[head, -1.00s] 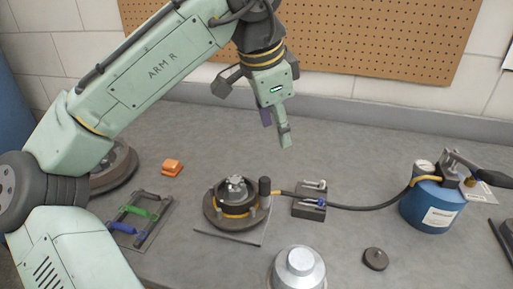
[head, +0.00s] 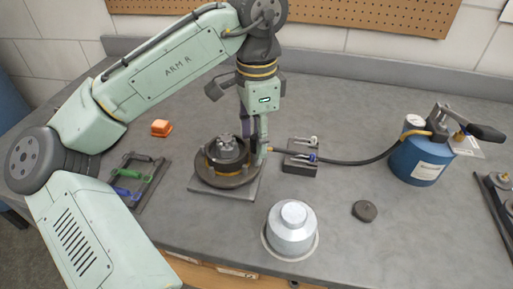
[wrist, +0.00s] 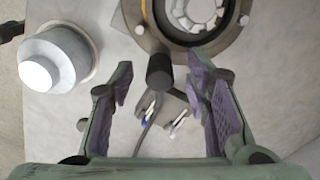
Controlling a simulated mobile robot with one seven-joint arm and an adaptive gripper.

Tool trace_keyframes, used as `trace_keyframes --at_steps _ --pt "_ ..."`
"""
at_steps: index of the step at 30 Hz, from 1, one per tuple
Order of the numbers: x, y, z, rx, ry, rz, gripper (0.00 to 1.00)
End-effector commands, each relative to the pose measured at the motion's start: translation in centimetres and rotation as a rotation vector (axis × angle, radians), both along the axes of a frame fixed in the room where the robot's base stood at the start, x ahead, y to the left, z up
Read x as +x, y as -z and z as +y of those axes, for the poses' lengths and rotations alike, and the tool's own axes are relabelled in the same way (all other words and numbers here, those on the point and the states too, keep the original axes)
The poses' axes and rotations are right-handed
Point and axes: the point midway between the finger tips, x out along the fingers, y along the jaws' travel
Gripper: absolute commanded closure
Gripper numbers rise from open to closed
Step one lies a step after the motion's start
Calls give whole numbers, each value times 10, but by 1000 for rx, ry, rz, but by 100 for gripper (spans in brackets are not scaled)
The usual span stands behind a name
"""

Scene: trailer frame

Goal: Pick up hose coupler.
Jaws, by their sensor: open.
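The hose coupler (wrist: 160,72) is a dark cylinder in the middle of the wrist view, at the end of the black hose. It sits close beside the round hub (wrist: 155,28). In the head view my gripper mostly hides the coupler. My gripper (head: 256,142) points down there, just right of the hub (head: 226,180). In the wrist view its purple-padded fingers (wrist: 161,77) are spread, one on each side of the coupler in the picture, with visible gaps. Nothing is held.
The black hose (head: 355,162) runs right to a blue pump canister (head: 418,160). A dark block with small fittings (head: 300,163) stands right of the hub. A silver domed cap (head: 292,230) and a dark puck (head: 365,211) lie nearer. A frame with coloured handles (head: 135,183) lies left.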

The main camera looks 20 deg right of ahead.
Motion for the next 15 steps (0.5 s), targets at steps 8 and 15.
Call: trace_keyframes --at_steps 8,15 --pt "0 9 0 0 0 -1 56" --pt "0 9 0 0 0 -1 68"
